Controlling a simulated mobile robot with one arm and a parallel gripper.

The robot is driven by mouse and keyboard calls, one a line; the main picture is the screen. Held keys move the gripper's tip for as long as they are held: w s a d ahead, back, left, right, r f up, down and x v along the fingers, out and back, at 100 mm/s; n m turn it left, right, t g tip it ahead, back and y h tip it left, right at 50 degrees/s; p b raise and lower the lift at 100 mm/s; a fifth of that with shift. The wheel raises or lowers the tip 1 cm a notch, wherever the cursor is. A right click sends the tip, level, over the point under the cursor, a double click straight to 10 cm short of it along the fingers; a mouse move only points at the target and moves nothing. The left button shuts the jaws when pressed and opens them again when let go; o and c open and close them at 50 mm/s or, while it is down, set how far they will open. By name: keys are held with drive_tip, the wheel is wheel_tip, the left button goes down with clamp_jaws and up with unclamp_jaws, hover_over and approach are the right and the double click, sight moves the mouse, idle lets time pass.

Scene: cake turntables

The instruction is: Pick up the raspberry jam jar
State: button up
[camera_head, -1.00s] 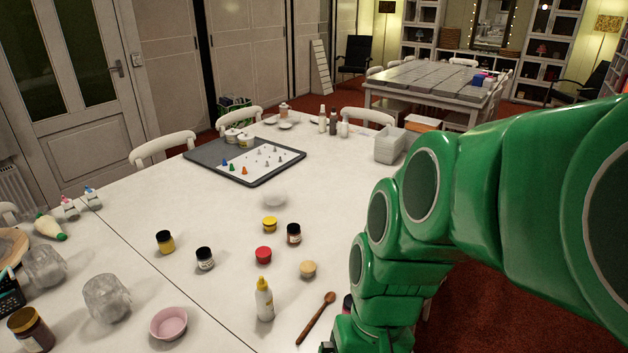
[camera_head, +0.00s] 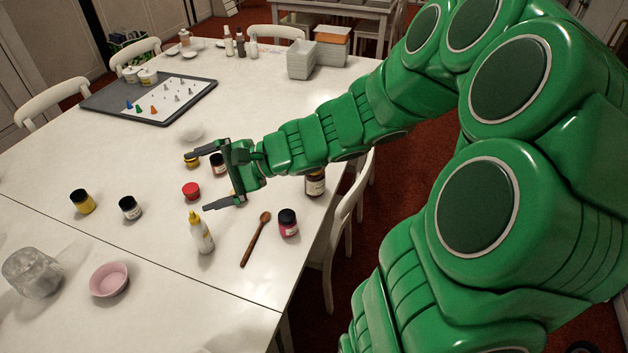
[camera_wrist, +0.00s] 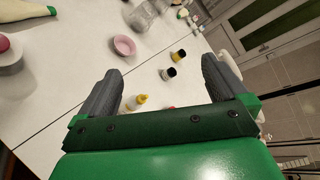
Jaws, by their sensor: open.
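I cannot tell for certain which jar is the raspberry jam; no label is readable. A dark-lidded jar with a pinkish-red body (camera_head: 288,224) stands right of the wooden spoon. A taller dark brown jar with a pale label (camera_head: 315,184) stands near the table's right edge, just below my arm in the picture. My gripper (camera_head: 198,180) is open and empty over the table, its fingers pointing left, to the left of both jars. In the wrist view my gripper (camera_wrist: 163,68) shows spread fingers with nothing held; neither jar can be made out there.
Near my gripper are a red pot (camera_head: 191,191), a brown dark-lidded jar (camera_head: 217,165) and a yellow-capped bottle (camera_head: 201,235). A wooden spoon (camera_head: 256,240) lies in front. A pink bowl (camera_head: 109,279) and glass jar (camera_head: 32,272) stand left. A chair (camera_head: 343,235) borders the right edge.

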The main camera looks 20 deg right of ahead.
drive_tip(key=w+d+f+m+t+h, duration=0.1)
drive_tip(key=w+d+f+m+t, duration=0.1)
drive_tip(key=w+d+m+t, duration=0.45)
drive_tip(key=m+t+h, duration=0.3)
drive_tip(key=m+h, duration=0.4)
drive_tip(key=m, duration=0.4)
hover_over(314, 179)
drive_tip(key=s+a, duration=0.2)
drive_tip(key=a, duration=0.3)
wheel_tip(314, 179, down, 12)
drive_tip(key=s+d+f+m+g+h, duration=0.1)
drive_tip(key=s+d+f+m+h, duration=0.1)
drive_tip(key=d+f+m, duration=0.4)
drive_tip(key=shift+n, duration=0.85)
drive_tip(key=shift+w+d+f, duration=0.1)
drive_tip(key=shift+w+f, duration=0.6)
drive_tip(key=shift+w, duration=0.55)
drive_tip(key=shift+w+d+f, duration=0.1)
drive_tip(key=shift+w+f, duration=0.65)
drive_tip(key=shift+w, duration=0.45)
drive_tip(key=shift+w+d+f, duration=0.1)
drive_tip(key=shift+w+f, duration=0.6)
drive_tip(key=shift+w, duration=0.55)
drive_tip(key=shift+c, duration=0.2)
clamp_jaws()
